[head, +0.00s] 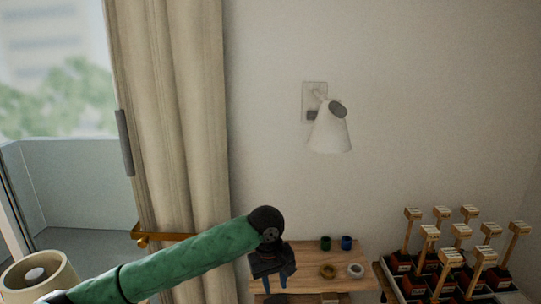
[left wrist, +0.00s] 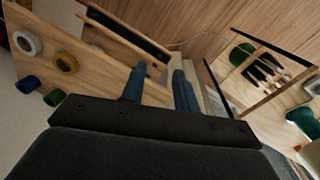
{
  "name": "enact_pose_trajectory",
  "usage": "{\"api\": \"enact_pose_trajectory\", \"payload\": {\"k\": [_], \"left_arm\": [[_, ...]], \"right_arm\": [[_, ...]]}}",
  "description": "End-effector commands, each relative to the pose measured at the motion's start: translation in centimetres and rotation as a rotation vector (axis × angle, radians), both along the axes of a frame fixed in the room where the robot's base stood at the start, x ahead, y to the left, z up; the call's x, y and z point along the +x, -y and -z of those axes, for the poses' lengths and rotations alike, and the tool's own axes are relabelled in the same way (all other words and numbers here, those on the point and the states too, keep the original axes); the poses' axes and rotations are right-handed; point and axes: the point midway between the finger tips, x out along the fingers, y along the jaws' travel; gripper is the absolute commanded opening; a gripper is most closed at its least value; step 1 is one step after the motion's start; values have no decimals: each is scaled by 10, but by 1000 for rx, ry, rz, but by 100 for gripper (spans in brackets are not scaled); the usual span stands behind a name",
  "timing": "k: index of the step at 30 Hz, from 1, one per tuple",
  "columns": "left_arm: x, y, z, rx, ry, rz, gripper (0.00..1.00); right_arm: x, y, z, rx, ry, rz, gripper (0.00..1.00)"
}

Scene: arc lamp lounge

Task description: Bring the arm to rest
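My left arm (head: 185,262), green with black joints, reaches in from the lower left in the head view. My left gripper (head: 274,283) points down at the left end of a small wooden shelf (head: 310,256). Its two blue fingers also show in the left wrist view (left wrist: 158,85). They stand apart with nothing held between them. My right gripper is in neither view.
On the shelf are a green cup (head: 326,243), a blue cup (head: 347,243), a yellow ring (head: 327,271) and a white ring (head: 355,270). Several wooden-handled pieces (head: 448,262) stand at the right. A wall lamp (head: 330,130) hangs above; a curtain (head: 175,120) is left.

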Motion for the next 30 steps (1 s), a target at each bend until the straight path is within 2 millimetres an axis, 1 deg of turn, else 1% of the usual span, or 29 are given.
{"api": "enact_pose_trajectory", "payload": {"k": [1,9,15,22,26,30], "left_arm": [[-7,5,8,-18,1,25,30],[-40,26,40,-128,57,174,30],[-63,33,59,-197,110,258,30],[-86,31,80,-258,181,324,30],[-99,25,92,-278,222,350,30],[-113,15,105,-290,265,369,30]], "right_arm": [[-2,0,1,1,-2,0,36],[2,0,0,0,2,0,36],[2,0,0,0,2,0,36],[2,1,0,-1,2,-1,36],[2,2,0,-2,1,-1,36],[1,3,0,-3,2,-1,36]]}}
